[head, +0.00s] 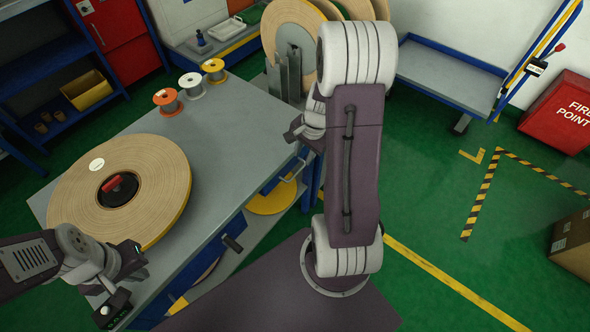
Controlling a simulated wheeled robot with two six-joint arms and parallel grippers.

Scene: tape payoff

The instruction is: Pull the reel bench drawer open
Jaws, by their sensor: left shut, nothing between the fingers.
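The reel bench (225,120) has a grey top and a blue front that faces the lower right of the head view. A pale bar handle (296,170) shows on the front near the right end, partly behind my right arm. A black grip (232,243) sticks out from the front nearer to me. I see no clear gap at the drawer front. My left gripper (140,264) is shut and empty, at the bench's near left end beside the large tape reel. My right gripper (296,132) is beside the bench's right edge; its fingers are mostly hidden, so its opening is unclear.
A large tan tape reel (155,180) lies on the bench top, with several small spools (191,86) at the back. Metal plates and large upright reels (292,30) stand behind my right arm. A grey cart (450,78) and red fire-point box (562,112) stand right.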

